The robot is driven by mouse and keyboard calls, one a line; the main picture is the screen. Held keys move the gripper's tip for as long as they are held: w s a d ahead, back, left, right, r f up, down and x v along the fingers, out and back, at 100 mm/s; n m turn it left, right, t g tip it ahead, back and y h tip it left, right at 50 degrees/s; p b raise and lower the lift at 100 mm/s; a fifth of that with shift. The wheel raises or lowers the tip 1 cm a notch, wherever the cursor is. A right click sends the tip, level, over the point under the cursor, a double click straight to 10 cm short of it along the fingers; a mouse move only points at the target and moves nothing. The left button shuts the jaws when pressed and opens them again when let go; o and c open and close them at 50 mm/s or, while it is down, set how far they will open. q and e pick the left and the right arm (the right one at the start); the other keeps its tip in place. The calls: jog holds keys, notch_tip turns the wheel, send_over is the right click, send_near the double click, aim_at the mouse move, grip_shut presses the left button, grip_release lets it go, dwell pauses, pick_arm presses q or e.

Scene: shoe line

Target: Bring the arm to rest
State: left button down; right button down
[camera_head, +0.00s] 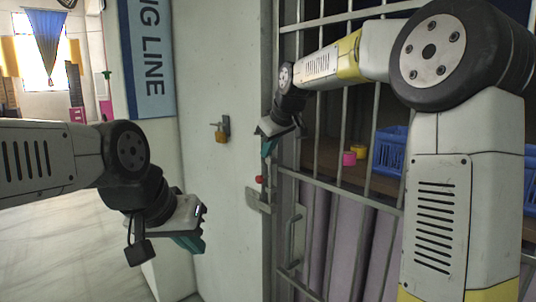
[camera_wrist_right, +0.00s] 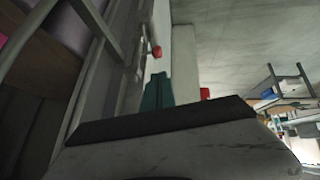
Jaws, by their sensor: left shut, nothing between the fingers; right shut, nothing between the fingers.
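My right arm reaches across the upper right of the head view, bent at the elbow. My right gripper (camera_head: 267,147) is shut and empty, in front of the barred gate's frame, just above a red knob (camera_head: 259,179) on the latch. In the right wrist view the teal fingers (camera_wrist_right: 157,92) are together with nothing between them, and a red knob (camera_wrist_right: 156,52) shows beyond them. My left gripper (camera_head: 190,243) is at the lower left of the head view, shut and empty, pointing down and right. It is apart from the white wall panel behind it.
A barred metal gate (camera_head: 310,180) stands close to my right arm. Behind its bars are blue crates (camera_head: 390,152), a pink item (camera_head: 349,158) and a yellow one (camera_head: 359,151). Pale floor lies open at lower left.

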jog(key=s+d+f+m+h, duration=0.1)
jog(key=s+d+m, duration=0.1)
jog(key=s+d, duration=0.55)
jog(key=s+d+f+m, duration=0.1)
jog(key=s+d+m, duration=0.25)
jog(key=s, duration=0.65)
jog(key=s+d+f+m, duration=0.1)
jog(key=s+d+f, duration=0.1)
jog(key=s, duration=0.5)
jog(key=s+d+f+m, duration=0.2)
jog(key=s+f, duration=0.3)
jog(key=s, duration=0.2)
jog(key=shift+s+d+f, duration=0.2)
jog(key=shift+f, duration=0.05)
